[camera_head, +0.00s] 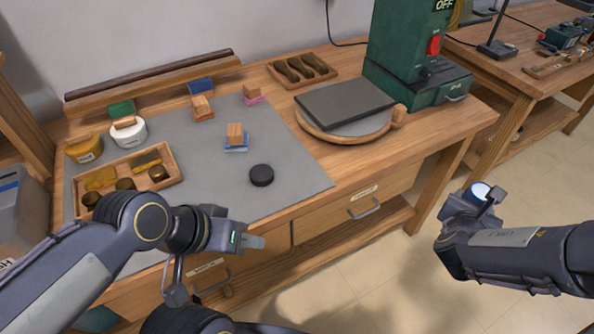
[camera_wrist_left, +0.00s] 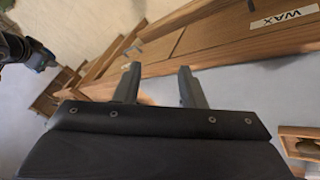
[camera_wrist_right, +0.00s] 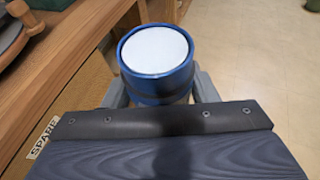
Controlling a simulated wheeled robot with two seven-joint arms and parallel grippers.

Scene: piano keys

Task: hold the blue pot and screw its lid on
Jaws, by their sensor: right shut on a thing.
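The blue pot (camera_wrist_right: 158,85) is between the fingers of my right gripper (camera_wrist_right: 160,92), which is shut on it. The pot has a blue rim around a flat white top, with no lid on it. In the head view the pot (camera_head: 480,189) is held off the bench, over the floor at the right. A round black disc (camera_head: 261,175), which looks like the lid, lies flat on the grey mat near its right front. My left gripper (camera_head: 252,242) is in front of the bench edge, apart from the disc. Its fingers stand apart and empty in the left wrist view (camera_wrist_left: 158,82).
The grey mat (camera_head: 200,160) also bears several wooden-handled blocks and a wooden tray (camera_head: 170,187) at the left. Drawers with handles (camera_head: 364,208) are below the bench front.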

